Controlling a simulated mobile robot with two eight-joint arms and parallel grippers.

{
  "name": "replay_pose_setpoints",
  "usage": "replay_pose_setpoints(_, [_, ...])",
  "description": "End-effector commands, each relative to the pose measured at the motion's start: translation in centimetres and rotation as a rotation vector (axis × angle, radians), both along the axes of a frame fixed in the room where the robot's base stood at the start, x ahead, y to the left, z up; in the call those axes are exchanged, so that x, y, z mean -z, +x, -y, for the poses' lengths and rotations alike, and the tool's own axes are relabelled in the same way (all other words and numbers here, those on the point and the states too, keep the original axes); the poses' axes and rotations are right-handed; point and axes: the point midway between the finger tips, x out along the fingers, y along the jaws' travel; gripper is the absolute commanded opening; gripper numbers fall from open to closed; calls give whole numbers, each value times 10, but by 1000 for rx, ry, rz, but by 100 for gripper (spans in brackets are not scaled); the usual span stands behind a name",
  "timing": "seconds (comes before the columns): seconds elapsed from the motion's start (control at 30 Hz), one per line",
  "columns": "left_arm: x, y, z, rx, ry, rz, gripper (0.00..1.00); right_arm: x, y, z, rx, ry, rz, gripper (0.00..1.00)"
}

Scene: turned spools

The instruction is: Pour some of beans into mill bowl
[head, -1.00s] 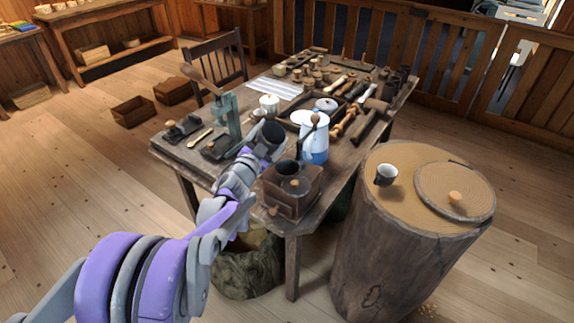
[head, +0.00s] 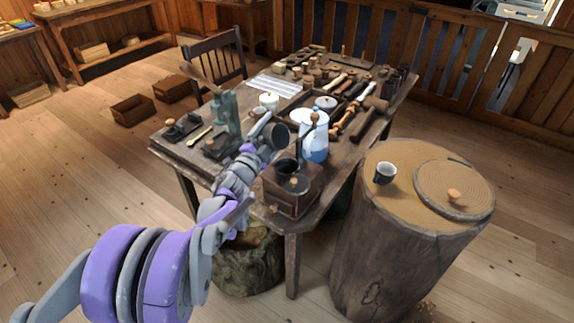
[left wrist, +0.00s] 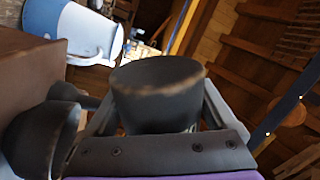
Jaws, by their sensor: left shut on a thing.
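My left gripper (head: 262,140) is shut on a dark cup (head: 275,136), which also fills the middle of the left wrist view (left wrist: 158,100). The cup is tilted, its dark mouth toward the right in the head view. I cannot make out beans inside it. The mill (head: 291,193), a brown wooden box with a dark bowl (head: 287,166) on top, stands at the near corner of the table. The cup is above and slightly left of the mill bowl in the head view, apart from it. My right gripper is not in view.
A blue and white pot (head: 315,142) stands just behind the mill. A green metal press (head: 227,114) stands to the left. Tools and spools crowd the table behind. A stump (head: 385,235) to the right bears a small dark cup (head: 385,173) and a round lid (head: 455,190).

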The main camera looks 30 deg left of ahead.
Motion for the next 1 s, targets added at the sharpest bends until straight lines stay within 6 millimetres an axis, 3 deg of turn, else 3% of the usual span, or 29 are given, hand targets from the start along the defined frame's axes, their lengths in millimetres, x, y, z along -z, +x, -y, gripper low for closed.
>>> replay_pose_setpoints(0.3, [6, 0, 3, 0, 157, 13, 27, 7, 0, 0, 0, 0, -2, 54])
replay_pose_setpoints(0.6, [-6, -1, 8, 0, 307, 25, 27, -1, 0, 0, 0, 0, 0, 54])
replay_pose_setpoints(1.0, [-1, -1, 16, 0, 505, 42, 27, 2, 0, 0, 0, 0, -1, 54])
